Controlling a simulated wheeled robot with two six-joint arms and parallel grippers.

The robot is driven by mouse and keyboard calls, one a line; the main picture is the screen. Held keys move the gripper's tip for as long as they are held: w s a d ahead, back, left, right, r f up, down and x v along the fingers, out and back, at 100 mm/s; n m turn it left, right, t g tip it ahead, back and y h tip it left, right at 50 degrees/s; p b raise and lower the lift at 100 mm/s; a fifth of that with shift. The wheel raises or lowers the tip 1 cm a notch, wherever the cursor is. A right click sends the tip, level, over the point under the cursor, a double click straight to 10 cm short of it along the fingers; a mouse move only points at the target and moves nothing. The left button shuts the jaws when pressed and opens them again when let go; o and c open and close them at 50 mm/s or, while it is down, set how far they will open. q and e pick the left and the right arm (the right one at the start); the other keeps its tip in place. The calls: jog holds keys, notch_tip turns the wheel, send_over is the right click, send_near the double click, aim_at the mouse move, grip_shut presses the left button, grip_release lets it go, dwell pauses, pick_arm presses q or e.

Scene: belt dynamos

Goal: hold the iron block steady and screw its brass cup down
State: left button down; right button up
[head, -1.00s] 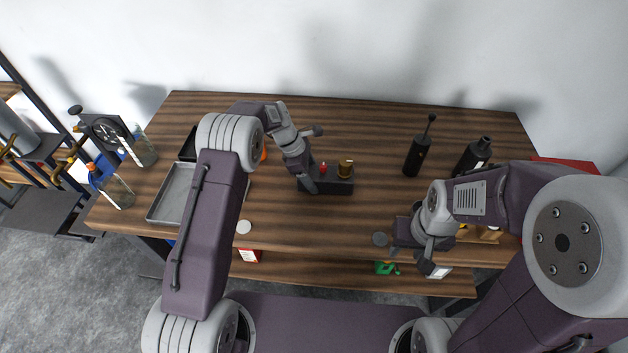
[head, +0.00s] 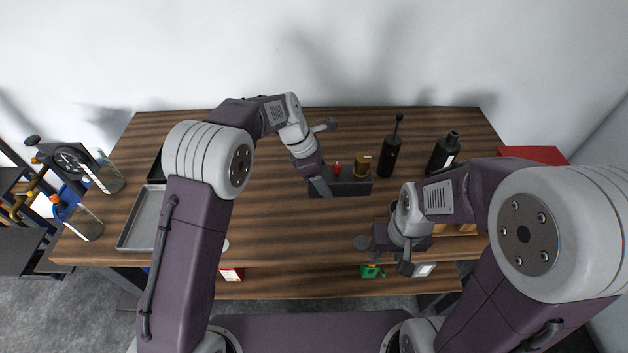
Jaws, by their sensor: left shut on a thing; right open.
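The dark iron block (head: 350,188) lies on the wooden table, right of centre. Its brass cup (head: 362,164) stands upright at the block's right end, and a small red knob (head: 337,167) sits to the left of the cup. My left gripper (head: 318,186) is shut on the block's left end; its fingers hide part of that end. My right gripper (head: 383,255) is open and empty over the table's front edge, in front of and to the right of the block, apart from it. Whether the cup is fully seated cannot be seen.
A black oil can (head: 390,155) with a thin spout and a black bottle (head: 443,152) stand right of the block. A metal tray (head: 142,220) lies at the left, beside clear bottles (head: 85,222). A red box (head: 533,154) is at the right end. The table's middle is clear.

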pick_arm(q)
jog(key=shift+d+r, duration=0.1)
jog(key=shift+r, duration=0.05)
send_over(294, 199)
jog(key=a, duration=0.2)
jog(key=shift+w+d+f+b, duration=0.1)
jog(key=shift+f+b, duration=0.15)
jog(key=shift+f, duration=2.2)
jog(key=shift+w+d+f+b, duration=0.1)
jog(key=shift+f+b, duration=0.1)
jog(key=shift+f, duration=2.25)
jog(key=shift+f, duration=0.15)
jog(key=shift+f, duration=0.3)
jog(key=shift+f, duration=0.15)
jog(key=shift+s+p, duration=0.1)
jog(key=shift+p, duration=0.25)
jog(key=shift+s+f, duration=0.15)
jog(key=shift+f, duration=0.05)
